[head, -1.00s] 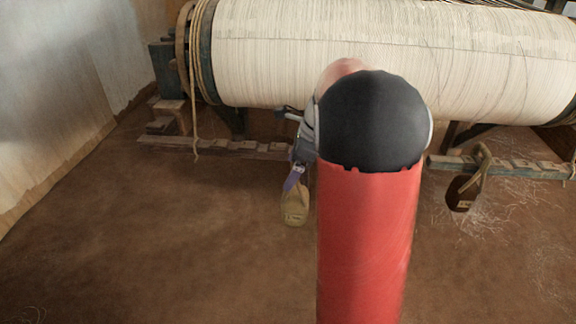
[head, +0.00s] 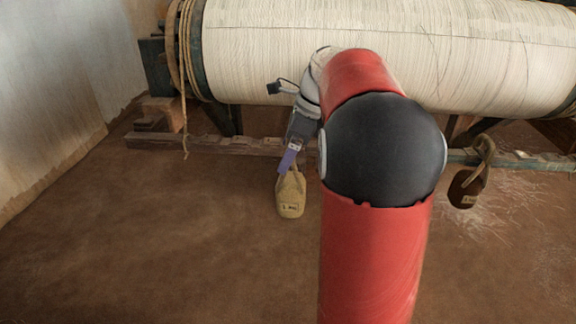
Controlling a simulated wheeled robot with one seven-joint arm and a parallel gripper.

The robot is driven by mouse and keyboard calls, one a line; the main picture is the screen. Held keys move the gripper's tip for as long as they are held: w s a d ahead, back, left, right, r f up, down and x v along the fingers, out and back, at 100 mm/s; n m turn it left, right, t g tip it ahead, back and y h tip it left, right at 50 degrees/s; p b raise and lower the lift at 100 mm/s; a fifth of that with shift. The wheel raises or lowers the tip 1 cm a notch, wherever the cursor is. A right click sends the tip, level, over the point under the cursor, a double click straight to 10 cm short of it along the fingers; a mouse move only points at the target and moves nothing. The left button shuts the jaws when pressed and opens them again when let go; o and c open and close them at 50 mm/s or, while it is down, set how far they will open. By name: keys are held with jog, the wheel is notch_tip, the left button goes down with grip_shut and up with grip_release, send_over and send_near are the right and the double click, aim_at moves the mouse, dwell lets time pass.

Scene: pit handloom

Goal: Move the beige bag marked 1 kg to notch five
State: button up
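The beige bag (head: 290,194) with a dark "1 kg" mark hangs by its loop from my gripper (head: 289,160), left of my arm. The gripper's purple fingers meet at the loop and look shut on it. The bag appears to hang clear of the floor, in front of the notched wooden bar (head: 222,145). The bar runs below the warp roll, and my arm hides its middle part, so some notches cannot be seen. No notch numbers are readable.
A dark brown bag (head: 467,188) hangs from the bar at the right. The large warp roll (head: 260,50) lies above the bar, with a rope (head: 184,100) dangling at its left end. The floor (head: 150,240) in front is clear.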

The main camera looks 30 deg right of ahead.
jog(key=shift+s+r, duration=0.15)
jog(key=shift+r, duration=0.05)
jog(key=s+a+r+b, duration=0.1)
jog(key=s+a+b, duration=0.3)
jog(key=s+a, duration=0.4)
jog(key=shift+s+b, duration=0.3)
jog(key=shift+s, duration=1.95)
